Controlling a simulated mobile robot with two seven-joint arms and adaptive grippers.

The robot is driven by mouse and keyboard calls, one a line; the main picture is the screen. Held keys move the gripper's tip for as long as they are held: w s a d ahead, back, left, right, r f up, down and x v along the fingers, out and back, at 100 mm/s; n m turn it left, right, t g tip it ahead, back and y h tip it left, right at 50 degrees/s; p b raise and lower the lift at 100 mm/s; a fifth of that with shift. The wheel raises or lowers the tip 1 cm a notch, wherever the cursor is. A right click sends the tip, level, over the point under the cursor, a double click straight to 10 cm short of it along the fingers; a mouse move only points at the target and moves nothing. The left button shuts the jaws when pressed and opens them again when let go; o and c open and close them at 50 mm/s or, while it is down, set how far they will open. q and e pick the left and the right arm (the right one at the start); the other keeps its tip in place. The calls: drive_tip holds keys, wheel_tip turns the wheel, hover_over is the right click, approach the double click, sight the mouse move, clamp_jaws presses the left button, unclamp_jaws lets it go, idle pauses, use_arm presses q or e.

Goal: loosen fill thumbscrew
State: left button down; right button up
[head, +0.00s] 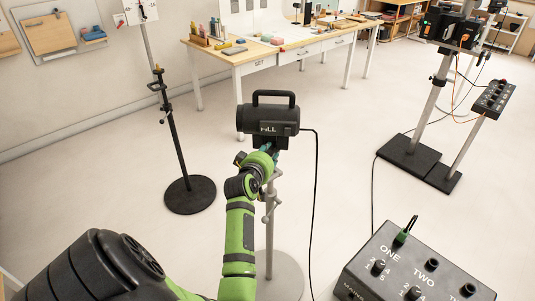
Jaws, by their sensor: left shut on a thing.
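A black lamp marked FILL (268,119) with a top handle sits on a grey stand (270,230) in the middle of the head view. My left gripper (264,149) is at the bracket just under the lamp, at the end of the green and black arm. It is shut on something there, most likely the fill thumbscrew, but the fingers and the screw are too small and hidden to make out. My right gripper is not in view.
A black control box (415,270) with knobs and labels stands at the lower right. A cable runs from the lamp to the floor. Another stand (190,194) is at the left, and a stand with a black base (408,158) at the right. A desk (265,62) is behind.

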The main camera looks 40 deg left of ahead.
use_arm(q)
drive_tip(key=c, duration=0.9)
unclamp_jaws()
drive_tip(key=shift+w+d+f, duration=0.1)
drive_tip(key=v, duration=0.7)
drive_tip(key=shift+s+d, duration=0.15)
drive_tip(key=shift+s, duration=0.05)
